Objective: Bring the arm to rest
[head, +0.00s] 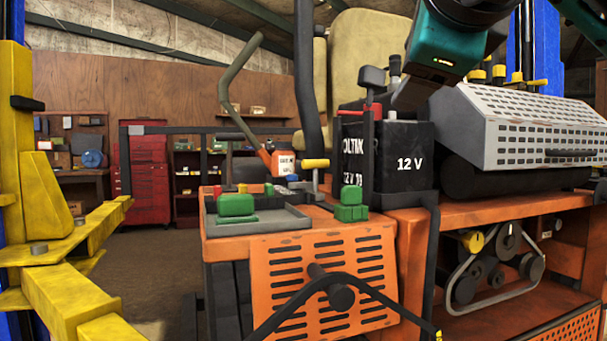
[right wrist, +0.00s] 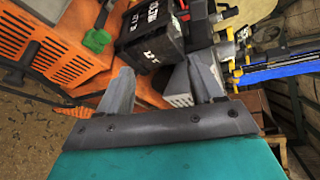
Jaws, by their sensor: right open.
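My right arm comes into the head view from the top right, with its teal gripper body in front of the seat. My right gripper (head: 412,92) points down and left, just above and beside the right end of the black 12 V battery (head: 408,160). In the right wrist view the two grey fingers of this gripper (right wrist: 162,84) stand wide apart with nothing between them. The battery (right wrist: 150,50) shows beyond the fingers there. I cannot tell whether a finger touches it. My left gripper is not in view.
The orange mower (head: 275,240) carries a grey tray (head: 285,222), green blocks (head: 236,205) and a grey slotted engine cover (head: 530,125). A dark control lever (head: 306,70) rises left of the seat. Yellow lift arms (head: 85,300) stand at left. Open floor (head: 150,265) lies behind.

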